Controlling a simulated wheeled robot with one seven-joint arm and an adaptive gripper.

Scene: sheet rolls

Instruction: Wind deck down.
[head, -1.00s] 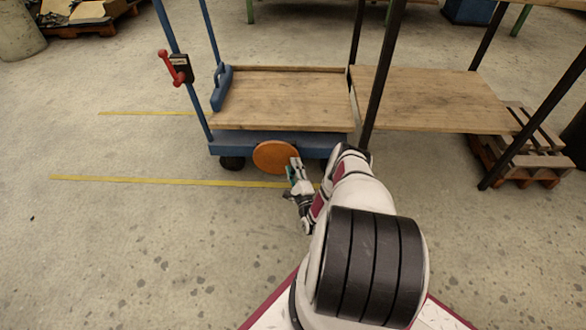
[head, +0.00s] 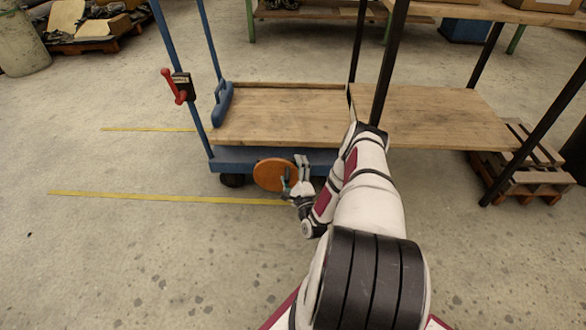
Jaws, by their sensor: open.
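The deck (head: 280,117) is a flat wooden board on a blue wheeled cart, level with the wooden shelf to its right. An orange round wheel (head: 272,175) sits on the front of the cart's blue base (head: 228,155), below the deck's front edge. My gripper (head: 294,176) is open at the right side of the orange wheel, with its fingers overlapping the wheel's right edge in the picture. I cannot tell whether the fingers touch it. A red handle (head: 174,86) on a black box is on the cart's left blue post.
A black-legged table with a low wooden shelf (head: 440,115) stands right against the cart. A wooden pallet (head: 525,170) lies under its right end. Yellow floor lines (head: 150,196) run left of the cart. The floor at front left is clear.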

